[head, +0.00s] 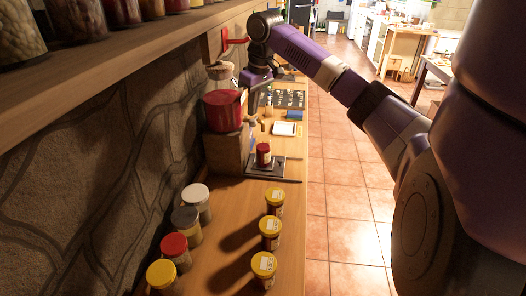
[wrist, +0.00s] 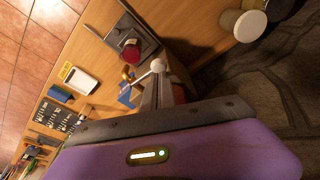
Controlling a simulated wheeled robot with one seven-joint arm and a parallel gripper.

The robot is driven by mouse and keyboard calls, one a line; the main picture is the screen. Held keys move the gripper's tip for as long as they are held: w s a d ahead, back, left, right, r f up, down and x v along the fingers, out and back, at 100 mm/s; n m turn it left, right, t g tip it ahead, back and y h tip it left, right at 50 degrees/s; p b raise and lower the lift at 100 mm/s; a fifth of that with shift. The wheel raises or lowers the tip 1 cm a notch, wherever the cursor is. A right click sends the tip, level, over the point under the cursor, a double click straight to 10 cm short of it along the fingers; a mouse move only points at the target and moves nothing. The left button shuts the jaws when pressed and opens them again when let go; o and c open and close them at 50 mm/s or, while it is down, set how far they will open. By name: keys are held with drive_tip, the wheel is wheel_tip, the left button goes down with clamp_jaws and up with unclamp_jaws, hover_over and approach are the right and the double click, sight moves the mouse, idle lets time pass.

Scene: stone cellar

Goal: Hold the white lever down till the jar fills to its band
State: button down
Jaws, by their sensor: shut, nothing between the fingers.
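A red dispenser (head: 223,111) with a clear hopper (head: 219,73) stands on a wooden block (head: 228,152) by the wall. A small jar (head: 264,155) showing red stands on a dark tray (head: 285,168) in front of it. The jar also shows in the wrist view (wrist: 131,52); I cannot make out its band or fill level. The white lever's round knob (wrist: 157,65) is just beyond my fingertips in the wrist view. My gripper (wrist: 154,84) is shut and empty, close to the knob; I cannot tell whether they touch. In the head view my gripper (head: 252,108) is beside the dispenser.
Yellow-lidded jars (head: 269,228) stand along the counter's front edge, and jars with white, grey, red and yellow lids (head: 174,246) along the wall. A shelf (head: 130,45) overhangs the left. A white pad (head: 285,129) lies beyond the tray. Tiled floor is open at right.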

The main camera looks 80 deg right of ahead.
wheel_tip(320, 180, up, 5)
drive_tip(key=p, duration=0.4)
drive_tip(key=shift+p, duration=0.3)
idle(0.5)
